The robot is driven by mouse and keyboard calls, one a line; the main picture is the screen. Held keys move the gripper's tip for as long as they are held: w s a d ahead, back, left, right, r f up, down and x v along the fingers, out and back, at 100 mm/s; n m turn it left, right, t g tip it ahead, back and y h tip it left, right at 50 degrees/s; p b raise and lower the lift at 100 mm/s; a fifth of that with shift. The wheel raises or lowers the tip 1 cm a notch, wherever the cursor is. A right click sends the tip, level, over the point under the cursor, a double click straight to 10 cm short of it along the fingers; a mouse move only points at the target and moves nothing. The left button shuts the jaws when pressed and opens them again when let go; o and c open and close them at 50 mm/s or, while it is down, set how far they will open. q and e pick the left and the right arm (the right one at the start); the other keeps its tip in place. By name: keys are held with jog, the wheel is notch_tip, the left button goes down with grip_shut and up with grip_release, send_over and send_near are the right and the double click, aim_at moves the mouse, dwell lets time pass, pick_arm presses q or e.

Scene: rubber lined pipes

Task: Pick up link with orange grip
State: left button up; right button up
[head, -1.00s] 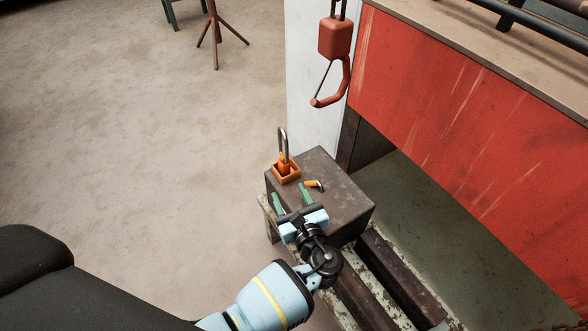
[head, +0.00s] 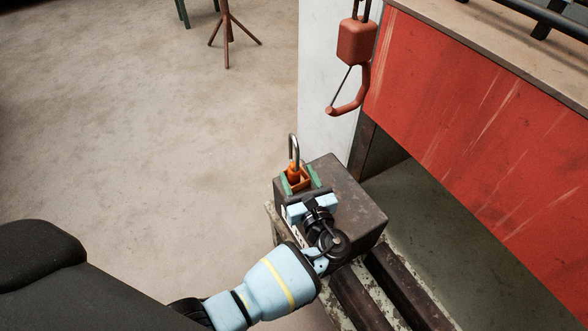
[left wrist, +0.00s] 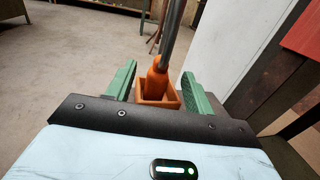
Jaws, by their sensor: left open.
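The link (head: 293,147) is a grey metal loop with an orange grip (head: 293,173) at its lower end. It stands upright in a small orange open box (head: 304,184) on a dark block. In the left wrist view the orange grip (left wrist: 157,80) rises from the orange box (left wrist: 172,101), between the fingers. My left gripper (head: 299,179) is open, its two green fingers on either side of the grip and box, apart from the grip. My right gripper is not in view.
The dark block (head: 352,205) has a clear top to the right of the box. A red hook (head: 352,92) hangs above and behind it. A red panel (head: 480,130) stands to the right. The floor (head: 150,140) at left is open.

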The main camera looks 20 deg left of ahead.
aim_at(292, 164)
pick_arm(q)
jog(key=shift+f+b+x, duration=0.2)
jog(key=shift+b+x, duration=0.5)
jog(key=shift+x, duration=1.9)
jog(key=c, duration=1.1)
jog(key=shift+r, duration=0.2)
grip_shut()
